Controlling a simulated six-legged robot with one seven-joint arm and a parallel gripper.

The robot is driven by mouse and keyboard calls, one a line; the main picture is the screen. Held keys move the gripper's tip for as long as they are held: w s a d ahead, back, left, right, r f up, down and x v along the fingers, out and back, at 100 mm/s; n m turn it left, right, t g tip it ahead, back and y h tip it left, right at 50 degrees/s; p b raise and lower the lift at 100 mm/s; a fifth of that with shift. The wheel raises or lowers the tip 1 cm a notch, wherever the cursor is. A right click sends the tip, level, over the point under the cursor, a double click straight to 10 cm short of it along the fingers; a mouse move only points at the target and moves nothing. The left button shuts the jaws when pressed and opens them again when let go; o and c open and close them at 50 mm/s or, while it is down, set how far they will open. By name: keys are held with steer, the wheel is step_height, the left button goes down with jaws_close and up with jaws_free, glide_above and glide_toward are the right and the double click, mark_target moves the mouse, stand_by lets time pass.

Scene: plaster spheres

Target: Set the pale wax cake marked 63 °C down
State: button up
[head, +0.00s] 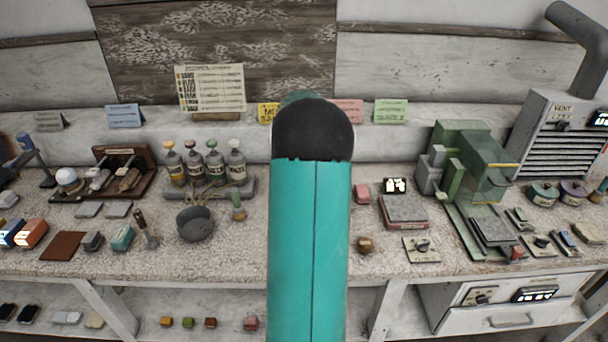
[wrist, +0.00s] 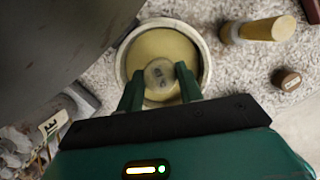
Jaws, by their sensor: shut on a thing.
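The cake is held over a round pale-rimmed dish (wrist: 207,66) with a yellowish inside. I cannot tell whether the cake touches the yellowish surface or hangs above it. In the head view my teal arm covers the middle of the bench and hides the gripper, cake and dish.
In the wrist view a yellowish stub with a tan end (wrist: 258,30) and a small brown piece (wrist: 287,79) lie right of the dish. A large grey surface (wrist: 50,50) fills the upper left. In the head view, a grey pot (head: 195,223) and green press (head: 465,165) flank my arm.

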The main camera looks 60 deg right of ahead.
steer(key=shift+f, duration=1.15)
steer(key=o, duration=1)
steer(key=shift+o, duration=0.2)
steer(key=shift+r, duration=0.1)
steer(key=shift+r, duration=1.9)
